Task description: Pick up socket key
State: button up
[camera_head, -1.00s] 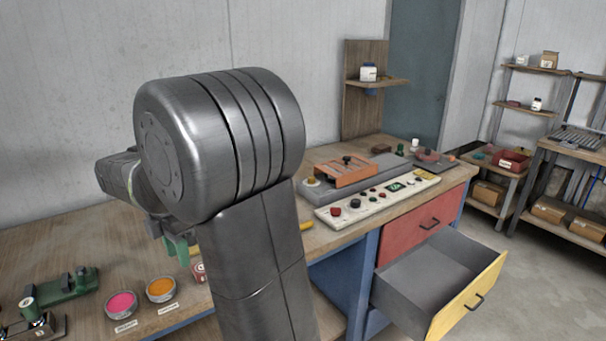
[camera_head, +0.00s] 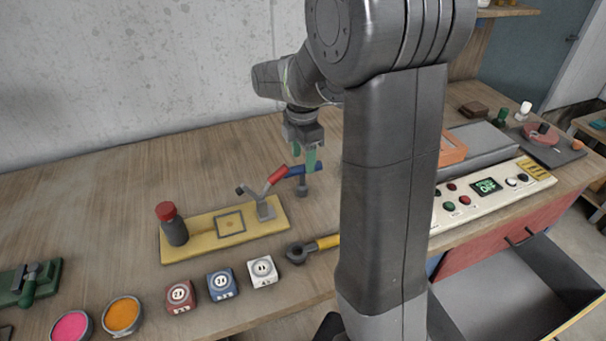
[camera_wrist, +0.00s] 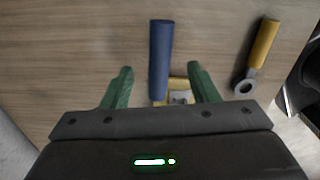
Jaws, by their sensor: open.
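A tool with a blue handle (camera_head: 304,169) and a short dark end, which looks like the socket key, is on the workbench near the red lever. My gripper (camera_head: 311,160) is above and close to it, pointing down, with green fingers. In the wrist view the blue handle (camera_wrist: 161,50) lies lengthwise between the two spread fingers of my gripper (camera_wrist: 160,68). I see a gap on each side of the handle. A yellow-handled ring tool (camera_wrist: 263,43) lies to the right there.
A yellow plate (camera_head: 205,226) with a red-capped post and a red-handled lever (camera_head: 277,175) sits left of the blue handle. Several marked cubes (camera_head: 221,284) line the front. A control panel (camera_head: 485,192) and an open drawer (camera_head: 520,290) are at right. The bench's back left is clear.

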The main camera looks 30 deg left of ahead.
aim_at(302, 184)
notch_tip(302, 184, down, 2)
jog(key=shift+s+f, duration=0.15)
jog(key=shift+a+f+p, duration=0.1)
jog(key=shift+f+p, duration=0.2)
jog(key=shift+f, duration=2.5)
grip_shut()
